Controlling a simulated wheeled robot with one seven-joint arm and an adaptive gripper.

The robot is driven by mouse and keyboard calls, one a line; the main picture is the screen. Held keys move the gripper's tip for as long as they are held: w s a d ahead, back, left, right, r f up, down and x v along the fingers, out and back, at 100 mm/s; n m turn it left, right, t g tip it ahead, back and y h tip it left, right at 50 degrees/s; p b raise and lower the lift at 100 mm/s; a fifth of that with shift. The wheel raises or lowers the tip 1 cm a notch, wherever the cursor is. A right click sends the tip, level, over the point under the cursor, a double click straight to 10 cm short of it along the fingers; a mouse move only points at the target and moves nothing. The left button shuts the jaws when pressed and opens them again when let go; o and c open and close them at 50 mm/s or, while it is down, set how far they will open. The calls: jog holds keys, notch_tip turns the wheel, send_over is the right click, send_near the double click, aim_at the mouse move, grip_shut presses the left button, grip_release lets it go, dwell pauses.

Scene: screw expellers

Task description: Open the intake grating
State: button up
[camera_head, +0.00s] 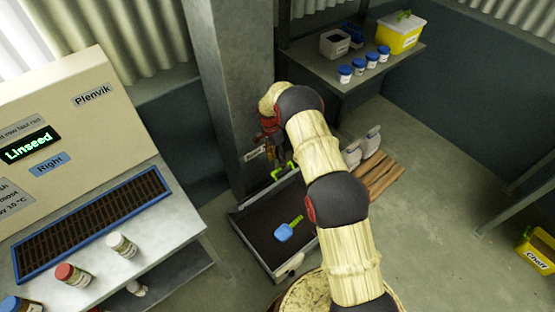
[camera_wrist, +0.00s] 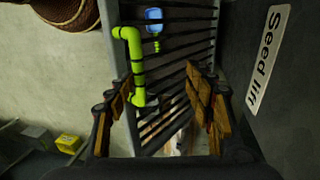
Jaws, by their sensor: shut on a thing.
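The intake (camera_head: 240,228) is a grey-rimmed dark box on the floor at the foot of the grey column. In the wrist view its grating (camera_wrist: 185,75) shows as dark parallel bars beside a pale frame edge. A yellow-green pipe-like handle (camera_head: 283,171) is at the box's column end; it also shows in the wrist view (camera_wrist: 137,62). My gripper (camera_head: 271,147) is beside the column, at the handle. The exact contact is partly hidden. Whether the grating is raised is unclear.
A blue scoop (camera_head: 284,232) with a green grip lies at the intake. The column (camera_head: 225,80) with its "Seed lift" label (camera_wrist: 268,52) stands close by my gripper. Wooden boards (camera_head: 378,178) lie to the right. A console (camera_head: 80,130) stands at left.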

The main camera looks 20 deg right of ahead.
jog(key=shift+a+f, duration=0.1)
jog(key=shift+f, duration=0.15)
jog(key=shift+c, duration=0.4)
jog(key=d+v, duration=0.1)
jog(key=v, duration=1.1)
jog(key=shift+a+r, duration=0.3)
jog(key=shift+a, duration=0.15)
